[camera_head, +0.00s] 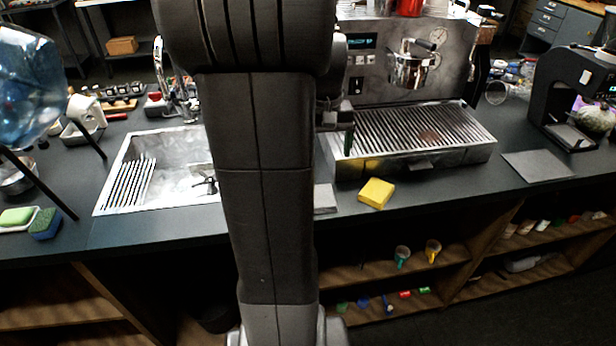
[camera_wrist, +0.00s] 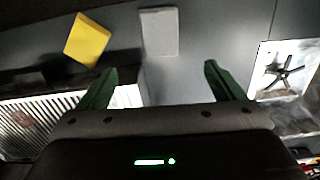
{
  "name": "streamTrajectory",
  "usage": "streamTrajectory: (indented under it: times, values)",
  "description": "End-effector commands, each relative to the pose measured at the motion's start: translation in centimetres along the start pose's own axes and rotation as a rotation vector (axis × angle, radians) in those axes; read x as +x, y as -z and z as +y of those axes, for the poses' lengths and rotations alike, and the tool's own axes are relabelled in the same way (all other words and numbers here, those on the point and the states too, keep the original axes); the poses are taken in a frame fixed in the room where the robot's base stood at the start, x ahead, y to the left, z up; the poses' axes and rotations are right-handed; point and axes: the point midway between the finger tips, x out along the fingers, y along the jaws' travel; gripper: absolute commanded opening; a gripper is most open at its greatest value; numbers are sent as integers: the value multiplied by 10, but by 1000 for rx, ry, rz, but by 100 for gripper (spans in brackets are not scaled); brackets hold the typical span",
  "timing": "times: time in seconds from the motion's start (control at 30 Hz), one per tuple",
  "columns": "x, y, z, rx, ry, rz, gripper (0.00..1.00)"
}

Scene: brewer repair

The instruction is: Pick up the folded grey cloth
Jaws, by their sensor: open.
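A folded grey cloth (camera_head: 325,198) lies flat on the dark counter between the sink and the espresso machine's drip tray. My arm hides its left part in the head view. The grey cloth also shows whole in the wrist view (camera_wrist: 158,32), at the top centre. My gripper (camera_wrist: 158,72) is open, with its two green fingers apart and nothing between them. The cloth lies beyond the fingertips, roughly centred between them in the picture. In the head view most of the gripper is behind my arm, and only a green finger shows by the drip tray.
A yellow cloth or sponge (camera_head: 376,193) lies just right of the grey cloth. The drip tray (camera_head: 410,178) of the espresso machine (camera_head: 405,60) is behind it. The sink (camera_head: 130,195) is on the left. A flat grey mat (camera_head: 538,166) lies at the right.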

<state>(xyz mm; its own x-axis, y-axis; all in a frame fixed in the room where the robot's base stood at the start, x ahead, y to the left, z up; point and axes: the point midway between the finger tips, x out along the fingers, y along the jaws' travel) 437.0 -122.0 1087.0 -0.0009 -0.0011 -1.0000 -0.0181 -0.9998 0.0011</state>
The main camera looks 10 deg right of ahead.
Motion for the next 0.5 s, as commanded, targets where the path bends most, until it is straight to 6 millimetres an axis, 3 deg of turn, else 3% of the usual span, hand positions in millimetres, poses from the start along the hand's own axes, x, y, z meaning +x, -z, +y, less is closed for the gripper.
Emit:
streamTrajectory:
  times: [0.3,0.5]
  values:
    - [58,-1,0,0,1,-7,88]
    - [81,-1,0,0,1,-4,88]
